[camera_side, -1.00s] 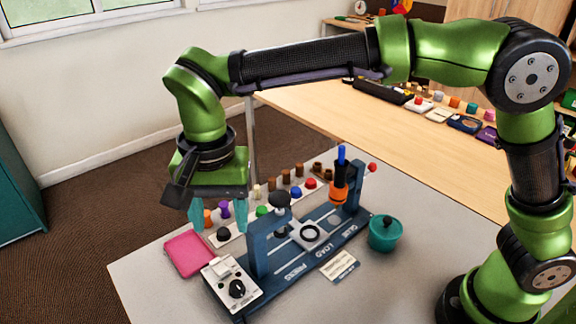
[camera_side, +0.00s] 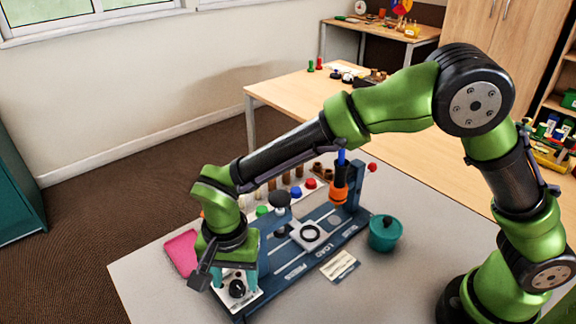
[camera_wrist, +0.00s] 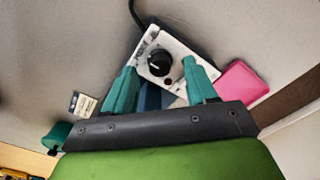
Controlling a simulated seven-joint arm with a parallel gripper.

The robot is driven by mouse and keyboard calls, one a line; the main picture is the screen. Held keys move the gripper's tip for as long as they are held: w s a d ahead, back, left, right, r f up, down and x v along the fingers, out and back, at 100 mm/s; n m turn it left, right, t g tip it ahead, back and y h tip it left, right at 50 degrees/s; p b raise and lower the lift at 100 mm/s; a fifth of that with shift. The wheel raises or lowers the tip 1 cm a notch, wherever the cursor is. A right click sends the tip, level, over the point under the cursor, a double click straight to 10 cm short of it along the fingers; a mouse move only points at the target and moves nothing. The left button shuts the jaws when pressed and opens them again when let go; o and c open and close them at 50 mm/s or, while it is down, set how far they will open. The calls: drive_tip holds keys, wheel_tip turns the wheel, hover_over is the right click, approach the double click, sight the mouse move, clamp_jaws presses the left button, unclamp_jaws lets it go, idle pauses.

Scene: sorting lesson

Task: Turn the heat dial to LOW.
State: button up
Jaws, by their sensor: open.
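The heat dial (camera_side: 237,289) is a black round knob on a white control box (camera_side: 246,303) at the near left end of the blue press stand. In the wrist view the dial (camera_wrist: 159,64) shows a white pointer line, and the white box (camera_wrist: 181,50) lies beyond my fingertips. My gripper (camera_side: 233,281) is over the box, its teal fingers pointing down. In the wrist view my gripper (camera_wrist: 160,70) is open, with the dial between and slightly past the fingertips. I cannot tell whether a finger touches it. The dial's markings are too small to read.
A pink pad (camera_side: 181,250) lies left of the box. The blue stand (camera_side: 277,290) runs to the upper right, with an orange-and-blue tool (camera_side: 339,190) at its far end.

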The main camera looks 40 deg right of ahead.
sight(236, 284)
drive_tip(key=shift+f, duration=0.7)
drive_tip(key=c, duration=1.1)
drive_tip(key=shift+o, duration=0.2)
drive_tip(key=n, duration=0.4)
drive_tip(key=o, duration=1.1)
drive_tip(key=shift+c, duration=0.2)
wheel_tip(236, 284, up, 17)
